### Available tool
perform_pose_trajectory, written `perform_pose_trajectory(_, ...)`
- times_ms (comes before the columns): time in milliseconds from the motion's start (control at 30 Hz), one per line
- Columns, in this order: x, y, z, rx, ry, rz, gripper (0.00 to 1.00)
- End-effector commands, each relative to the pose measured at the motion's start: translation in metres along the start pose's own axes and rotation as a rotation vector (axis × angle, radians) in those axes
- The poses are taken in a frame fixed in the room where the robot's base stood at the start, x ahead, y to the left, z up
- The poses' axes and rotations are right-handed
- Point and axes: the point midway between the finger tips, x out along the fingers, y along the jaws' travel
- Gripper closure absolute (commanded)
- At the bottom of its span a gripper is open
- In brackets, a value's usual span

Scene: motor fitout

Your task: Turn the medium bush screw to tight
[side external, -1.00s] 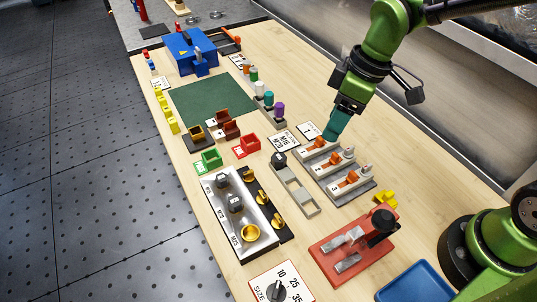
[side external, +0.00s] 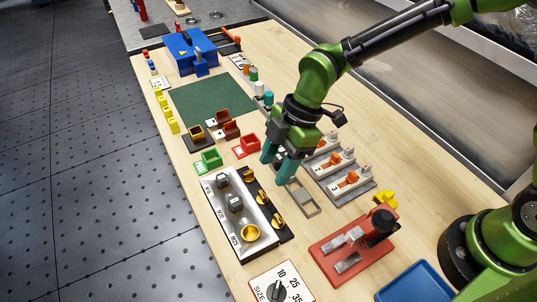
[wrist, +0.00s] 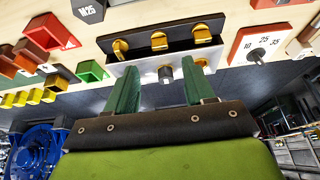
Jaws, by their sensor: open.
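The white panel (side external: 220,216) carries a row of fittings with M-size labels. A grey-black fitting (side external: 222,180) is at its far end. Another, the middle one (side external: 235,203), shows beside it and is probably the medium bush screw. A gold ring (side external: 250,232) is at the near end. A grey fitting also shows between my fingers in the wrist view (wrist: 166,74), beyond the tips; I cannot tell which. My gripper (side external: 274,170) is open and empty, apart from the panel, above its right side. Whether any screw is tight cannot be told.
A black strip (side external: 290,236) with gold pieces runs along the panel. A dark hexagonal piece marked M25 (wrist: 88,10) shows in the wrist view. A grey tray (side external: 308,207), red fixture (side external: 340,254) and size dial (side external: 276,290) stand nearby. Red (side external: 246,146) and green bins (side external: 208,162) stand behind.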

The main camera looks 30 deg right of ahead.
Motion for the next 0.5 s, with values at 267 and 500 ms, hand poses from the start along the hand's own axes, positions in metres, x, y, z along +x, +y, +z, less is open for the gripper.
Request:
perform_pose_trajectory(267, 0.054, -0.001, 0.000, 0.000, -0.001, -0.003, 0.47)
perform_pose_trajectory(500, 0.072, 0.000, 0.000, 0.001, 0.000, 0.000, 0.47)
